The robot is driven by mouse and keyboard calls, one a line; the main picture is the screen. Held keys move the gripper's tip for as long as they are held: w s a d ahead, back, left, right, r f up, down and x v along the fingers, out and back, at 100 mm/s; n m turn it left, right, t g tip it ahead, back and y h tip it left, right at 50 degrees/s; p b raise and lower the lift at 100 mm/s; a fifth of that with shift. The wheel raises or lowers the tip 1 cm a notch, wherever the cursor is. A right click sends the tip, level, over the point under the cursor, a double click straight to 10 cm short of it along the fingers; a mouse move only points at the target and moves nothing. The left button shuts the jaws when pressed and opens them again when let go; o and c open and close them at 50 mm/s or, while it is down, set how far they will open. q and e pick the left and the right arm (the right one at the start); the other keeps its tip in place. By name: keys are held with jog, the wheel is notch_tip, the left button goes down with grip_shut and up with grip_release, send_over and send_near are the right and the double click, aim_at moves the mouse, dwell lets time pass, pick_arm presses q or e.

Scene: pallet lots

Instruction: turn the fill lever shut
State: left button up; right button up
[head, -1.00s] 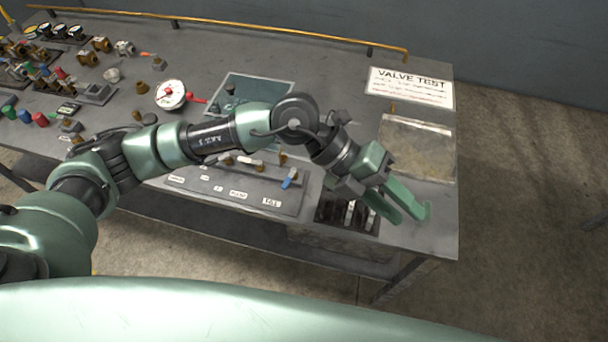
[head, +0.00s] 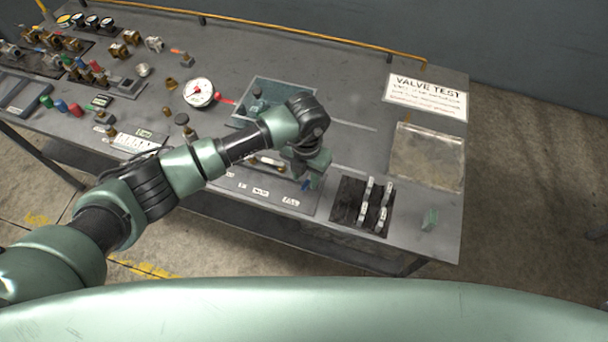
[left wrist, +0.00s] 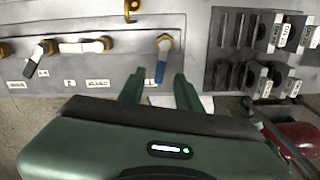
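The fill lever has a blue handle (left wrist: 161,62) on a brass valve stem, at the right end of the valve panel (left wrist: 120,22). The handle points down the picture toward the panel's front edge and a partly covered label, in the left wrist view. In the head view only a bit of blue handle (head: 305,185) shows below my left gripper (head: 312,172); a label that seems to read FILL is near it. In the left wrist view my left gripper (left wrist: 158,85) is open, its fingers either side of the handle's lower end, with no visible contact. My right gripper is not in view.
Left along the panel are a white-handled lever (left wrist: 80,47) and a black-handled lever (left wrist: 35,60). A black rack with tagged plates (head: 346,202) stands right of the panel. A small green block (head: 430,219) and a clear tray (head: 428,157) lie farther right. A gauge (head: 198,92) stands behind.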

pick_arm(q)
jog(key=shift+f, duration=1)
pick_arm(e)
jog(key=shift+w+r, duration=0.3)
pick_arm(q)
grip_shut()
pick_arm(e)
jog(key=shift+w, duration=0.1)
